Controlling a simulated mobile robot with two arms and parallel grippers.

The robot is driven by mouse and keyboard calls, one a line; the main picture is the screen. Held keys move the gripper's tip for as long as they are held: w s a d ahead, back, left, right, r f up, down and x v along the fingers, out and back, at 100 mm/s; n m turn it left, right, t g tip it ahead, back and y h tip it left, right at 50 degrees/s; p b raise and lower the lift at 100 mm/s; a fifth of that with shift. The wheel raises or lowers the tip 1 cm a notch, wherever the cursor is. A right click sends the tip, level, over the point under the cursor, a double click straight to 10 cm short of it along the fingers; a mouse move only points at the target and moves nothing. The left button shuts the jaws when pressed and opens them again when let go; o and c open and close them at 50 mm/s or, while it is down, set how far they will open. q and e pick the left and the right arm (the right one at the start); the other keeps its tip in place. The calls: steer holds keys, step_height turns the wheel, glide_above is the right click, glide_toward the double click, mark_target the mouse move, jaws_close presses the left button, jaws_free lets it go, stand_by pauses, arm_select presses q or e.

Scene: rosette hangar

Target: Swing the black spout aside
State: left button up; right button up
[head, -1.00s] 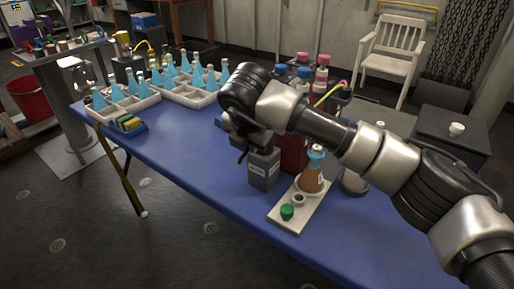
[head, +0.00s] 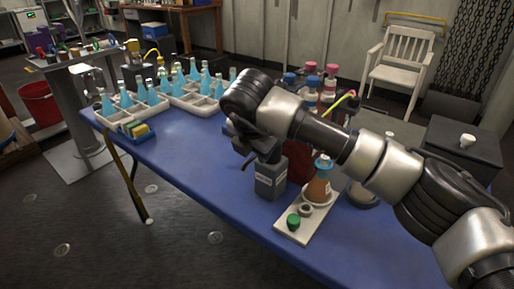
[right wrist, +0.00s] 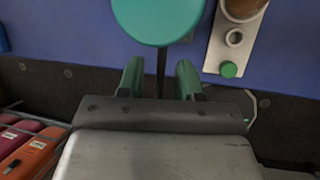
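In the right wrist view, a thin black spout (right wrist: 161,72) runs down from beneath a round green top (right wrist: 158,18). My right gripper (right wrist: 159,76) has its two green fingers apart, one on each side of the spout, with a gap visible on both sides. Whether the fingers are level with the spout in height, I cannot tell. In the head view, my right gripper (head: 262,147) is just above a grey labelled container (head: 270,179) on the blue table. The arm hides the spout and green top there. My left gripper is not in view.
Right of the container, a white plate (head: 276,226) holds an orange-brown flask (head: 319,184), a ring and a green cap (head: 293,221). Bottles with blue and pink caps stand behind the arm. Racks of blue flasks (head: 205,107) fill the far left. The blue table (head: 205,165) is clear in front.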

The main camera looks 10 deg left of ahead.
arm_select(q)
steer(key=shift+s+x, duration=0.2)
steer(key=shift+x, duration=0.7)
arm_select(e)
steer(key=v, duration=1)
steer(key=shift+s+r, duration=0.2)
steer(key=shift+r, duration=0.15)
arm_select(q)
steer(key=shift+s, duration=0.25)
